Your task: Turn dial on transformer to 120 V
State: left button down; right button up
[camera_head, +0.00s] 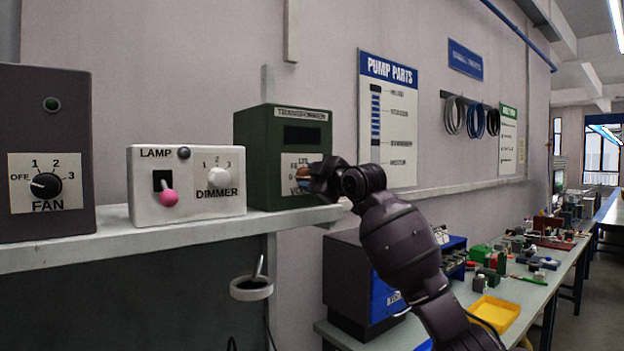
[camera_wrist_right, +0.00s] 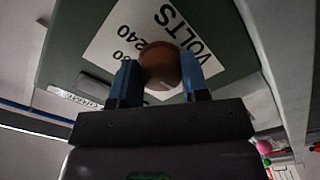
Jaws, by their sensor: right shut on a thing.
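The green transformer (camera_head: 256,160) stands at the right end of the shelf, with a dark, blank display window (camera_head: 302,136) above a white dial plate (camera_head: 293,186). My right gripper (camera_head: 318,182) is at the front of that plate and covers part of it. In the right wrist view, the two blue fingers of my right gripper (camera_wrist_right: 158,78) are shut on a round brown dial knob (camera_wrist_right: 160,62). The plate there shows "VOLTS", "240" and part of another number. The knob's pointer and the 120 mark are not clear. My left gripper is not in view.
On the shelf (camera_head: 110,246), a white lamp and dimmer box (camera_head: 187,184) stands left of the transformer, and a dark fan box (camera_head: 47,150) farther left. A workbench with a yellow tray (camera_head: 494,314) and several small parts lies at the lower right.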

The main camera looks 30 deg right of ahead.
jog(key=m, duration=0.4)
jog(key=shift+a+m, duration=0.1)
jog(key=shift+m, duration=0.2)
jog(key=m, duration=0.4)
jog(key=shift+m, duration=0.3)
jog(key=m, duration=0.4)
jog(key=shift+a+m, duration=0.1)
jog(key=shift+m, duration=2)
jog(key=o, duration=0.9)
jog(key=shift+s, duration=0.15)
